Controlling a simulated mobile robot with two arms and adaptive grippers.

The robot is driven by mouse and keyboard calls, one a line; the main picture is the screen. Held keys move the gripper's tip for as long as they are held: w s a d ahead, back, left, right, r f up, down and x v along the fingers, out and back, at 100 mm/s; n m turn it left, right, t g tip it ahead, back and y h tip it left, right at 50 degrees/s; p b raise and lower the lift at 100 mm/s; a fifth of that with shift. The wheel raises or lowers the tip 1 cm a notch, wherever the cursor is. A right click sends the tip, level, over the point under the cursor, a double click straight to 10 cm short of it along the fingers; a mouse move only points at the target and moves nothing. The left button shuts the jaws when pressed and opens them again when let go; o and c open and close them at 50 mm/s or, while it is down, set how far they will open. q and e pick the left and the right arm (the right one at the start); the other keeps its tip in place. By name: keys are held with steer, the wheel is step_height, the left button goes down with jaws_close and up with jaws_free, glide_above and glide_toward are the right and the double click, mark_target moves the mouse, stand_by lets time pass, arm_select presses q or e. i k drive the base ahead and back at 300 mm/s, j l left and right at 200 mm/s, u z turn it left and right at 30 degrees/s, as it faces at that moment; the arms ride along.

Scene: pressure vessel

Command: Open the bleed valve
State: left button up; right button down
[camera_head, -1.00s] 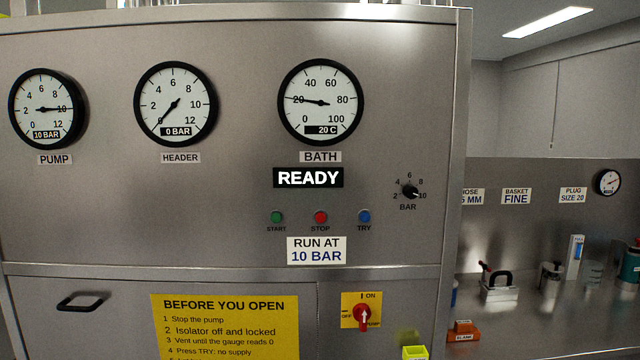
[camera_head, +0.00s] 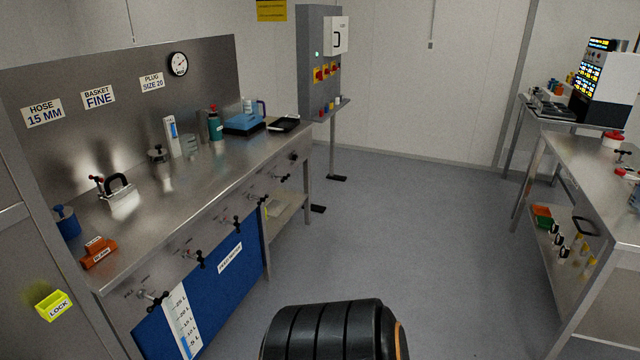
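Several small valves with black handles run along the front of the steel bench on the left, one near the front corner (camera_head: 153,298), one further back (camera_head: 194,259) and another beyond it (camera_head: 236,223). Neither of my grippers is in view. A black ribbed part at the bottom middle looks like one of my arm links.
The steel bench (camera_head: 185,205) carries orange blocks (camera_head: 98,252), a handled block (camera_head: 118,190) and a blue tray. A yellow LOCK box (camera_head: 54,305) is at lower left. A grey control cabinet (camera_head: 318,60) stands behind. Another bench (camera_head: 590,165) is at right. The floor between is clear.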

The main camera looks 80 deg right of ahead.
mark_target(262, 199)
steer(key=l+z, duration=0.1)
steer(key=z, duration=2.2)
steer(key=i+l+u, duration=0.1)
steer(key=i+l, duration=0.25)
steer(key=i+l+u, duration=0.1)
steer(key=i+l, duration=0.2)
steer(key=l, duration=0.15)
steer(key=i+l, duration=0.3)
steer(key=i+l+u, duration=0.15)
steer(key=i+l, duration=0.15)
steer(key=l, duration=0.25)
